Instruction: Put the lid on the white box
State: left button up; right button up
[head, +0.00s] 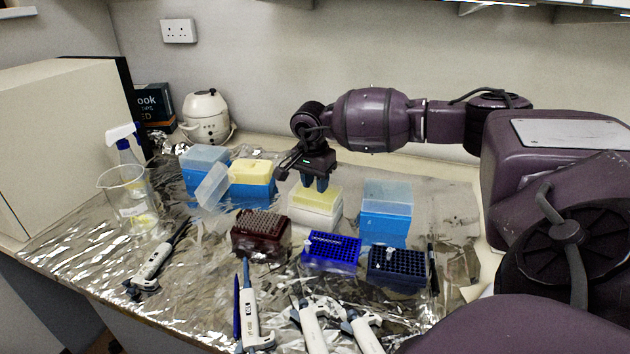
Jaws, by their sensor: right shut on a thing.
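The white box (313,217) stands in the middle of the foil-covered bench, with a pale yellow top (318,196). My right gripper (315,185) points down directly over it, its two fingers close together at the far part of that top. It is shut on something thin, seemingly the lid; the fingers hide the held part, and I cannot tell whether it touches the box. A clear lid (212,187) leans tilted against a blue box with a yellow top (251,180), left of the white box. My left gripper is not in view.
A blue box with a clear lid (385,220) stands right of the white box. A brown rack (259,233), a blue rack (331,251) and a dark rack (397,266) stand in front. Several pipettes (250,307) lie near the front edge; a beaker (132,205) is left.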

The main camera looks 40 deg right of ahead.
aim_at(313, 194)
jog(key=shift+f, duration=0.1)
dwell(0.3)
jog(key=o, duration=1)
jog(key=r, duration=0.3)
jog(key=a+r, duration=0.1)
jog(key=r, duration=0.7)
jog(key=shift+s+a, duration=0.15)
jog(key=shift+s, duration=0.05)
